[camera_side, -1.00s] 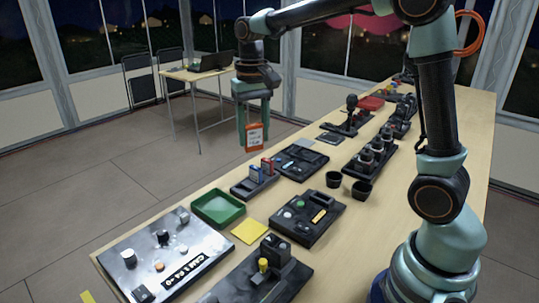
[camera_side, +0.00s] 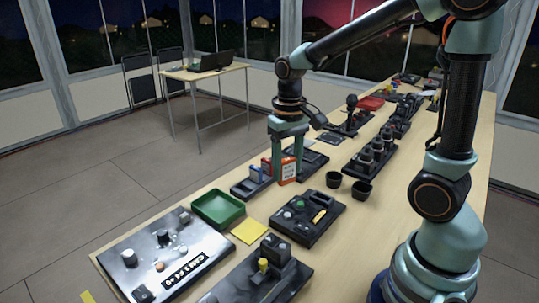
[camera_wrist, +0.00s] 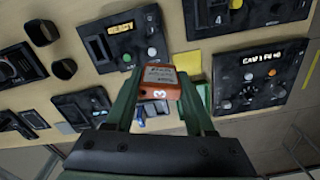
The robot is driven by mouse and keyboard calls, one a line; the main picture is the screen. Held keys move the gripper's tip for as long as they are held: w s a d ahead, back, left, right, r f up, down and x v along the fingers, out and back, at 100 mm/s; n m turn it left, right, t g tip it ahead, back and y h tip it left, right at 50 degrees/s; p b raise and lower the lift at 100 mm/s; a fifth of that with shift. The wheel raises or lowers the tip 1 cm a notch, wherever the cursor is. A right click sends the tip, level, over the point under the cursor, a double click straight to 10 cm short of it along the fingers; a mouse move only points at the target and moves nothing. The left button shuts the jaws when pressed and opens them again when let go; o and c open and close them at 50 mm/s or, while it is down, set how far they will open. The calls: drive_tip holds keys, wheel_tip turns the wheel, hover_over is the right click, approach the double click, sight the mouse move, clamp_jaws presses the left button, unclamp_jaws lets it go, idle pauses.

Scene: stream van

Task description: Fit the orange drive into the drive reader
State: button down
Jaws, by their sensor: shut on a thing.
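The orange drive (camera_side: 289,171) has a white label and is upright between the fingers of my gripper (camera_side: 288,176). My gripper is shut on it, low over the table just right of the drive rack (camera_side: 246,188). In the wrist view the drive (camera_wrist: 158,82) shows its end marked 3. A black panel with a green button, a yellow label and a dark slot (camera_side: 312,217) looks like the drive reader. It lies nearer the camera than the drive, and also shows in the wrist view (camera_wrist: 124,37). I cannot tell whether the drive touches anything below.
The rack holds a blue drive (camera_side: 255,174) and a red drive (camera_side: 266,166). A green tray (camera_side: 218,208), a yellow pad (camera_side: 249,231) and a panel of knobs (camera_side: 165,256) lie to the left. Two dark cups (camera_side: 347,185) stand to the right. Another black panel (camera_side: 312,160) is behind my gripper.

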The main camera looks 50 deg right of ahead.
drive_tip(key=s+d+f+m, duration=0.1)
drive_tip(key=d+f+m, duration=0.1)
drive_tip(key=d+m, duration=0.5)
drive_tip(key=s+d+f+m, duration=0.1)
drive_tip(key=d+f+m, duration=0.1)
drive_tip(key=d+m, duration=0.5)
drive_tip(key=shift+s+f, duration=0.3)
drive_tip(key=shift+f, duration=2.85)
drive_tip(key=shift+f, duration=1.45)
drive_tip(key=shift+c, duration=0.9)
unclamp_jaws()
